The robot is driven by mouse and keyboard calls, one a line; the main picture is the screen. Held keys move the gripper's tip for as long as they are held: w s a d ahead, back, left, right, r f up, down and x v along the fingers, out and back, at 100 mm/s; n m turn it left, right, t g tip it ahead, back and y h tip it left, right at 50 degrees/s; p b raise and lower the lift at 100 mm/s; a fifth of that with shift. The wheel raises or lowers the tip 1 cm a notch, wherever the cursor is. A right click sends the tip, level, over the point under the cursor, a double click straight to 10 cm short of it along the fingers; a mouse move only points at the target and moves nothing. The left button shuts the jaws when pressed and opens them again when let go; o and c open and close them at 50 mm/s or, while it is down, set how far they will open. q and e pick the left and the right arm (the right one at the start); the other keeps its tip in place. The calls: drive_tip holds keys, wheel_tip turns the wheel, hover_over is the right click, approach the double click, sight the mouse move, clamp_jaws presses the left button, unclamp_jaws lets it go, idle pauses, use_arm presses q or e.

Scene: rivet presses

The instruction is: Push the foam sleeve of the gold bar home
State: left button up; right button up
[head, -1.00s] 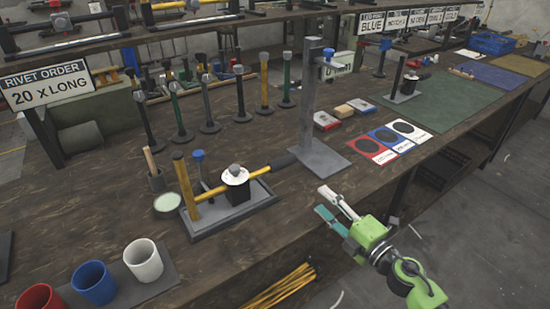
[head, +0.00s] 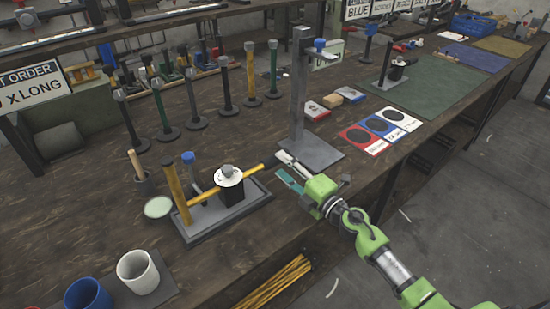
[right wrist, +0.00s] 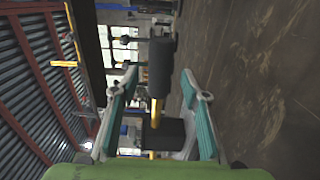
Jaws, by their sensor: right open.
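The gold bar (head: 207,193) lies across a small press on a grey tray (head: 226,218), passing a black block with a white disc (head: 229,178). In the right wrist view the gold bar (right wrist: 156,112) runs into a dark foam sleeve (right wrist: 161,66); a length of gold shows between the sleeve and the dark block. My right gripper (head: 281,165) is open at the bar's right end and largely hides the sleeve in the head view. In the wrist view its fingers (right wrist: 160,82) stand apart on either side of the sleeve, with gaps visible. My left gripper is out of view.
A grey post on a flat base (head: 318,154) stands just behind my right gripper. White (head: 138,274) and blue (head: 86,297) cups are at front left. Several upright rods on round feet line the back. Coloured cards (head: 380,126) lie to the right.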

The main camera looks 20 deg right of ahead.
sight(279, 163)
drive_tip(key=shift+x, duration=2.25)
clamp_jaws()
drive_tip(key=shift+a, duration=0.15)
